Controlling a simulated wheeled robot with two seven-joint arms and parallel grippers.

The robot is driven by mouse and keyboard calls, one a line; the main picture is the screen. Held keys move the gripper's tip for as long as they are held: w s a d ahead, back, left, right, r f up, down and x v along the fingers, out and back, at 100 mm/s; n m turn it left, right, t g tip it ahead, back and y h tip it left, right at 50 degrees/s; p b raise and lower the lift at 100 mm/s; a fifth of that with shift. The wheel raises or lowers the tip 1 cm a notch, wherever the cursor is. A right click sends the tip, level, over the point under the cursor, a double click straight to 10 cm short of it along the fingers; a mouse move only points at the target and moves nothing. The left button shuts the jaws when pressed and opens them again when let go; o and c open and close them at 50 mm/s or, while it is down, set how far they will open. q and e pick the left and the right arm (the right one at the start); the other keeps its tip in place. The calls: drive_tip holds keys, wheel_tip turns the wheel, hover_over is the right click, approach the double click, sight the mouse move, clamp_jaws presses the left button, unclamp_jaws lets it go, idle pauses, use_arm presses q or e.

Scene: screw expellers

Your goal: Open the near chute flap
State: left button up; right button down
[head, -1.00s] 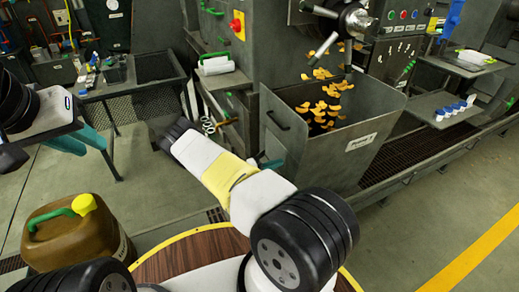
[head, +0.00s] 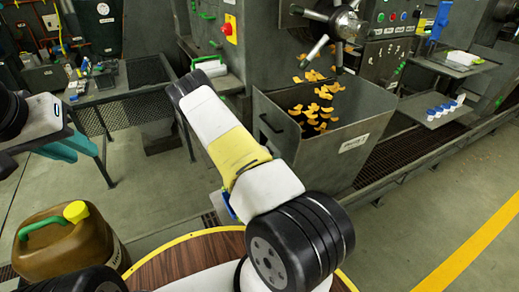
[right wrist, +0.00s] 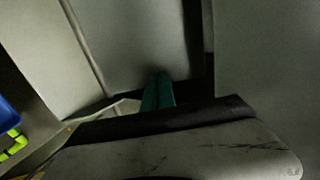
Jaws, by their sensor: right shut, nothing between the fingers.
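My right gripper (right wrist: 158,92) shows in the right wrist view as teal fingers, shut with nothing between them. Grey metal panels (right wrist: 140,40) stand beyond the fingers, and a pale slab with a dark edge (right wrist: 180,150) fills the bottom of that view. I cannot tell which of these surfaces, if any, is the near chute flap. In the head view my right arm reaches towards the machine and hides its gripper. My left gripper (head: 66,148) has teal fingers at the left, away from the machine; whether it is open is unclear.
A grey hopper (head: 352,145) holding orange pieces stands at the machine (head: 272,40). A brown jerrycan (head: 65,245) with a yellow cap is at lower left. A bench with a mesh bin (head: 145,72) stands at back left. Floor is clear at right.

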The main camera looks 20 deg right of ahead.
drive_tip(key=shift+d+y, duration=0.35)
drive_tip(key=shift+y, duration=0.05)
drive_tip(key=shift+d+f, duration=0.15)
drive_tip(key=shift+d, duration=0.35)
drive_tip(key=w+r+v, duration=0.1)
drive_tip(key=v, duration=1.2)
drive_tip(key=shift+s+r, duration=0.4)
drive_tip(key=shift+s, duration=0.05)
drive_tip(key=shift+d, duration=0.1)
